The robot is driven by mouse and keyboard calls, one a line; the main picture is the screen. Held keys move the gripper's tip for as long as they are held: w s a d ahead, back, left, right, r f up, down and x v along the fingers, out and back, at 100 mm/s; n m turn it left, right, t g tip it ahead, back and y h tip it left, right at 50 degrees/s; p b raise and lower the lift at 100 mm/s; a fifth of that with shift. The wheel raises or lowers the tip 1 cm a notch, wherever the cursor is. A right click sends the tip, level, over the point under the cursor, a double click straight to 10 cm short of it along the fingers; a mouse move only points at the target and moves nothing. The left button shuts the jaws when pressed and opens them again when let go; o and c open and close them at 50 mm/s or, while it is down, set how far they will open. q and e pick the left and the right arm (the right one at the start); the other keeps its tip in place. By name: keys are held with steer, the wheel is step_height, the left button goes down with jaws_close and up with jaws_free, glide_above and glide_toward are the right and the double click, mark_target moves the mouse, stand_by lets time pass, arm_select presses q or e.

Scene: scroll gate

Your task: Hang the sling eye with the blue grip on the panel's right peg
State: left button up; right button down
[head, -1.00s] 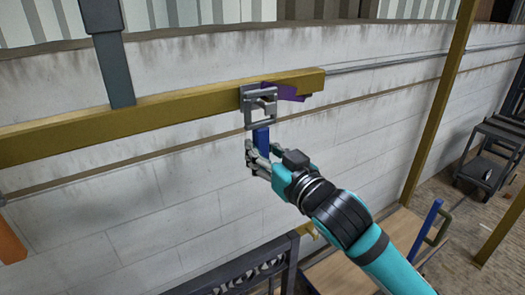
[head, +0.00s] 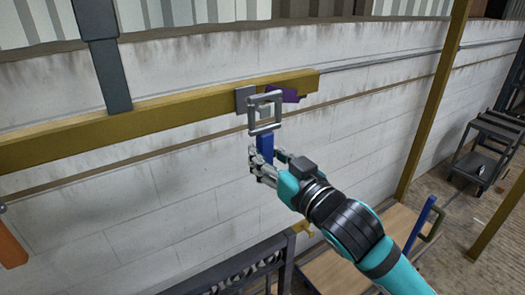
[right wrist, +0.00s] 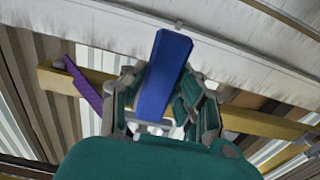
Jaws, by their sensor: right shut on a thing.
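The sling eye is a grey square metal frame (head: 279,110) with a blue grip (head: 266,142) below it. My right gripper (head: 266,163) is shut on the blue grip, which also shows in the right wrist view (right wrist: 163,75). The eye is upright in front of a grey plate (head: 241,98) near the right end of the yellow beam. A small grey peg end (head: 265,112) shows through the eye's opening. I cannot tell whether the eye is around the peg or just in front of it. My left gripper is out of view.
The yellow beam (head: 180,112) runs in front of a pale block wall (head: 150,190). A purple piece (head: 288,95) is behind the eye. A grey post (head: 98,50) crosses the beam at left. An orange piece (head: 10,245) is at lower left. A dark cart (head: 490,150) stands right.

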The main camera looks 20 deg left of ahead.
steer(key=shift+p+v, duration=0.45)
steer(key=shift+v, duration=1.6)
steer(key=shift+p+v, duration=0.6)
steer(key=shift+v, duration=1.9)
